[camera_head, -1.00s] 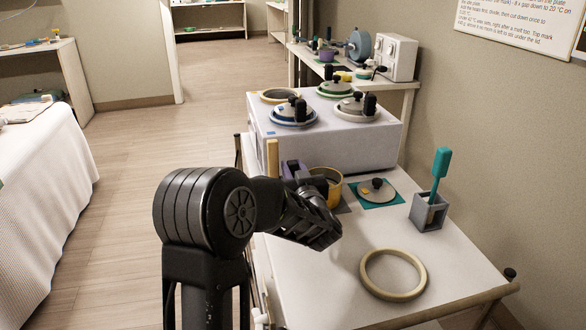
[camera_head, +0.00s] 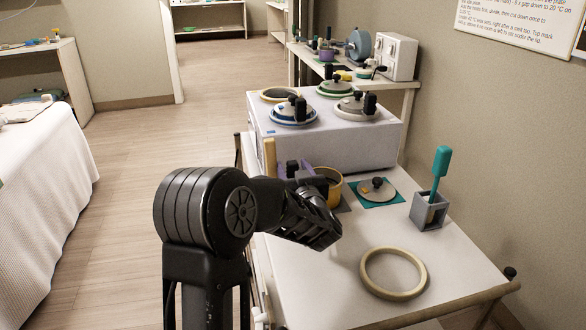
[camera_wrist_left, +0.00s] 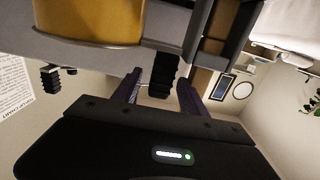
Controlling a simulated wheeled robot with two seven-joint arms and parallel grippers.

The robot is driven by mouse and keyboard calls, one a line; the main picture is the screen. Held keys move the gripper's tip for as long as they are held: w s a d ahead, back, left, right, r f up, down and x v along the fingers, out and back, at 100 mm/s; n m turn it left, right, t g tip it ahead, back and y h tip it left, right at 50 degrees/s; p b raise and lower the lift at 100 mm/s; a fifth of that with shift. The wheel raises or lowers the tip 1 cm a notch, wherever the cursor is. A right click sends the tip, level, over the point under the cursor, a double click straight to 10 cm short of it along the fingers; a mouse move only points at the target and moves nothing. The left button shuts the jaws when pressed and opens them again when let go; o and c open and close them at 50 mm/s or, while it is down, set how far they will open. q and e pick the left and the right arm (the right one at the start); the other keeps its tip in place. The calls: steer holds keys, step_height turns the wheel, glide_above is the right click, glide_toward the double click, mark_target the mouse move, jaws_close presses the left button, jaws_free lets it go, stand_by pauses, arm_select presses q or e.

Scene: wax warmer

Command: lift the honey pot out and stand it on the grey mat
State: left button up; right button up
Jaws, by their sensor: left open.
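The honey pot (camera_head: 334,186) is a yellow, open-topped pot. It stands upright on the grey mat (camera_head: 345,208), whose corner shows at its right front, in front of the warmer (camera_head: 335,147). My left gripper (camera_head: 292,170) has purple fingers and is just left of the pot, partly screened by my wrist. The wrist view shows the pot's yellow wall (camera_wrist_left: 90,18) at the top. There the open fingers of the left gripper (camera_wrist_left: 160,92) stand either side of a black ribbed grip (camera_wrist_left: 163,75); contact cannot be told. My right gripper is not in view.
A round lid (camera_head: 376,189) lies on a teal mat (camera_head: 393,203) right of the pot. A grey holder (camera_head: 428,212) with a teal-handled tool stands further right. A pale ring (camera_head: 394,273) lies near the front. The warmer top holds several lidded wells and one open ring.

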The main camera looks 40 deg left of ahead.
arm_select(q)
steer(key=shift+s+d, duration=0.1)
stand_by(0.4)
steer(key=v, duration=0.7)
steer(key=shift+s+d+p, duration=0.2)
steer(key=shift+d+p, duration=0.15)
steer(key=shift+p, duration=0.05)
stand_by(1.0)
stand_by(0.3)
steer(key=b+v, duration=0.7)
steer(key=b, duration=0.1)
steer(key=shift+s+d, duration=0.25)
steer(key=shift+d, duration=0.05)
stand_by(0.7)
